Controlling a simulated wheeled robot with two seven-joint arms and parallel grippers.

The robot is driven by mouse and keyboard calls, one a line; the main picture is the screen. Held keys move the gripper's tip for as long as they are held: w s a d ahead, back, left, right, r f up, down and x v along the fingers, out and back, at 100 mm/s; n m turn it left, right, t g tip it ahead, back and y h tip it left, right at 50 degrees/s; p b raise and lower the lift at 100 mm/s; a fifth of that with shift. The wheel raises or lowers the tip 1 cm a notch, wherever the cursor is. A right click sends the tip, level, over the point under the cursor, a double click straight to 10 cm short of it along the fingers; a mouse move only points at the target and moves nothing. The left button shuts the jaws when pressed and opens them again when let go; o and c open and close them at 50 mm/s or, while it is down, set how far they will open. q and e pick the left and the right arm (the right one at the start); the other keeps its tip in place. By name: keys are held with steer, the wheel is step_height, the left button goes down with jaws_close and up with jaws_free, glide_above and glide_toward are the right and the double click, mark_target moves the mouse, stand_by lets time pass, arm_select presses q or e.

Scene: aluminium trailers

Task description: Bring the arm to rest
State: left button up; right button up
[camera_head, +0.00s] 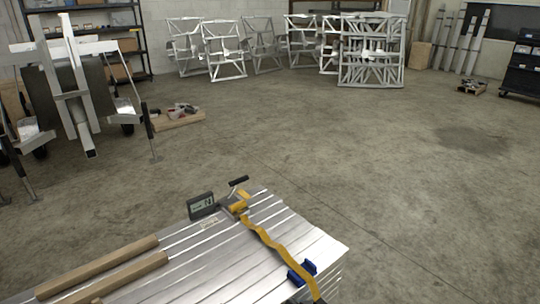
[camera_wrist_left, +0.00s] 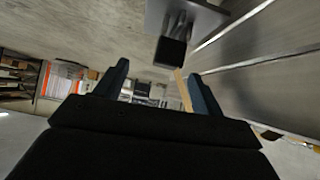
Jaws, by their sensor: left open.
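My left gripper (camera_wrist_left: 160,84) shows in the left wrist view, its two dark fingers apart with nothing between them. Behind its tips I see a concrete floor and blurred shelving. A pale metal part with a black square end (camera_wrist_left: 172,50) hangs close above the fingers in that view; I cannot tell what it belongs to. Neither arm shows in the head view. My right gripper is in neither view.
A trailer frame (camera_head: 75,90) stands left. White frames (camera_head: 370,50) stand at the back. The middle floor is clear.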

arm_select(q)
steer(key=s+a+r+n+g+y+p, duration=0.1)
steer(key=s+a+r+n+y+p, duration=0.1)
steer(key=s+a+r, duration=0.4)
steer(key=s+a+r+n+g+y+p, duration=0.1)
steer(key=s+a+r+n+y+p, duration=0.1)
steer(key=s+a+r, duration=0.5)
steer(key=s+a+r+n+g+y+p, duration=0.2)
steer(key=s+a+r+p, duration=0.3)
steer(key=s+a, duration=1.1)
steer(key=s+r+n, duration=0.1)
steer(key=s, duration=0.2)
steer(key=shift+a+r+n, duration=0.15)
steer(key=shift+r+n, duration=0.05)
steer(key=shift+n, duration=0.1)
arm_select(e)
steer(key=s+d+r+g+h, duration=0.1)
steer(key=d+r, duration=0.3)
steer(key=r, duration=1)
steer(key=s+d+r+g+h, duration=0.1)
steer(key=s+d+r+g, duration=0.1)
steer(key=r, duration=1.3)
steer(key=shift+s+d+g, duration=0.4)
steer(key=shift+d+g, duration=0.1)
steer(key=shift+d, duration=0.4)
arm_select(q)
steer(key=shift+s, duration=0.1)
